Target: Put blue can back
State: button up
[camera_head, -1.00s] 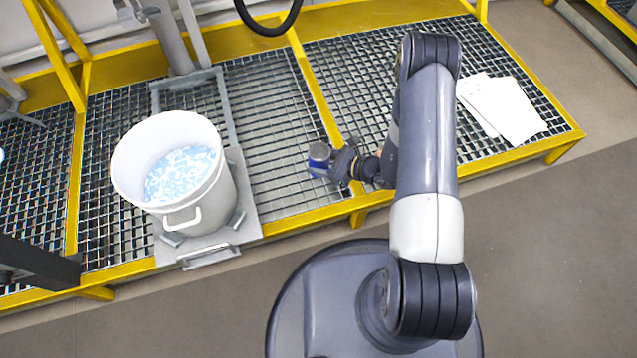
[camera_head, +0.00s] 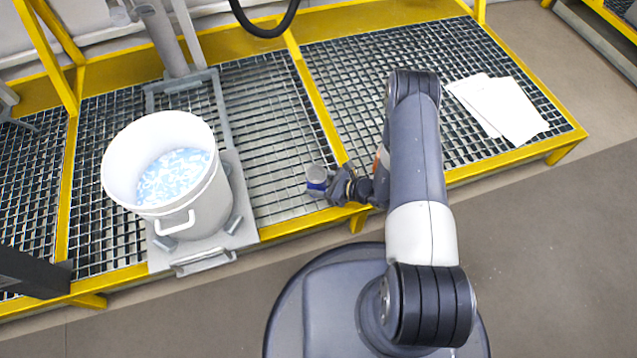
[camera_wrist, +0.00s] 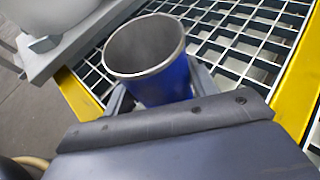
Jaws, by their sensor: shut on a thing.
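The blue can (camera_head: 316,180) has an open top with a silver rim and a grey inside. My gripper (camera_head: 335,186) is shut on it from the right, near the front yellow edge of the grating. In the wrist view the blue can (camera_wrist: 160,75) stands between my fingers, its mouth towards the camera and its inside looking empty. My gripper (camera_wrist: 155,98) shows behind and beside it. The head view does not clearly show whether the can touches the grating.
A white bucket (camera_head: 190,215) with blue and white contents stands on a grey plate (camera_head: 245,225) to the left. White sheets (camera_head: 497,108) lie on the grating at the right. A yellow bar (camera_head: 318,100) divides the grating. The grating between the bucket and can is clear.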

jog(key=shift+f, duration=0.2)
jog(key=o, duration=1.1)
jog(key=shift+r, duration=0.2)
jog(key=shift+d+r, duration=0.15)
jog(key=p+v, duration=0.3)
jog(key=v, duration=0.8)
jog(key=shift+s+d+r, duration=0.1)
jog(key=shift+s+d, duration=0.1)
